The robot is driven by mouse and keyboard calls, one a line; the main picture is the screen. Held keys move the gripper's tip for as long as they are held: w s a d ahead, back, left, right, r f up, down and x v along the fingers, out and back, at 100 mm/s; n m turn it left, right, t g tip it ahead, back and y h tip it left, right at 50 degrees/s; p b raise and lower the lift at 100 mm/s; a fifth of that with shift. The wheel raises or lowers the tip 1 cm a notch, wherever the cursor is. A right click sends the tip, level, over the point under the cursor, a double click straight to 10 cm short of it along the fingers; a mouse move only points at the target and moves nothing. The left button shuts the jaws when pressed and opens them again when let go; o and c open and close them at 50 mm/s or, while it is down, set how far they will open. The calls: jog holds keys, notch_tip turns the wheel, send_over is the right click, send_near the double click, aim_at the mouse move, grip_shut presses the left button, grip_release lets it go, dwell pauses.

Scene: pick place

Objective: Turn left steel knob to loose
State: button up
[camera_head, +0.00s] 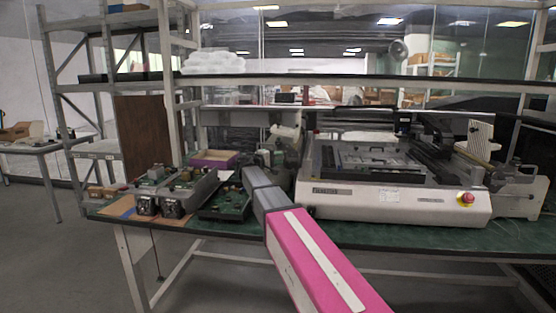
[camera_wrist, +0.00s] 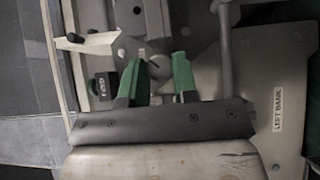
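In the wrist view, my gripper (camera_wrist: 155,66) shows two green fingertips spread apart. A rounded grey steel knob (camera_wrist: 159,69) shows in the gap between them, with space visible around it. I cannot tell its depth or whether a finger touches it. The pale metal plate (camera_wrist: 262,115) beside it carries a "LEFT BANK" label (camera_wrist: 279,108). In the head view, my pink and grey arm reaches from the lower right to the left end of the white machine (camera_head: 395,203); the knob and my fingertips cannot be made out there.
In the wrist view, a grey rod (camera_wrist: 226,50) stands right of the fingers, and a small black labelled block (camera_wrist: 102,86) sits to the left. In the head view, circuit units (camera_head: 172,190) crowd the left of the green bench (camera_head: 350,236). A red button (camera_head: 466,198) is on the machine's front.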

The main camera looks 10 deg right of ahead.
jog(key=shift+f+n+h, duration=0.1)
jog(key=shift+n+h, duration=0.4)
jog(key=shift+n, duration=0.1)
jog(key=o, duration=0.9)
jog(key=v, duration=1.1)
jog(key=shift+s+d+f, duration=0.1)
jog(key=shift+d, duration=0.05)
